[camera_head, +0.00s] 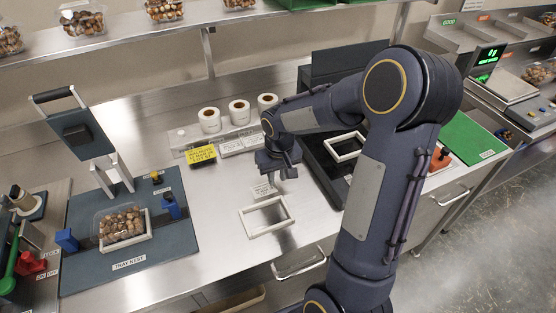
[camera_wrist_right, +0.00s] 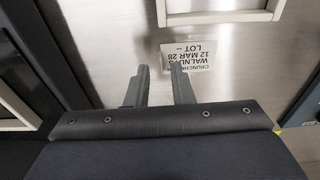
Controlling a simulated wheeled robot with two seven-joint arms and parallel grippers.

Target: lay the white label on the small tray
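The white label (camera_head: 264,190) with black print appears to lie on the steel counter, behind a white rectangular frame. It also shows in the right wrist view (camera_wrist_right: 188,58), beyond my right fingertips, its text upside down. My right gripper (camera_head: 283,174) points down close to the label. In the right wrist view its two fingers (camera_wrist_right: 160,68) stand apart, and I see nothing clamped between them. My left gripper is not in view.
The empty white frame (camera_head: 247,223) lies on the counter in front of the label. Label rolls (camera_head: 239,112) and a yellow sign (camera_head: 201,155) stand behind. A dark press with a raised handle (camera_head: 75,130) stands behind the walnuts. Counter between nest and frame is clear.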

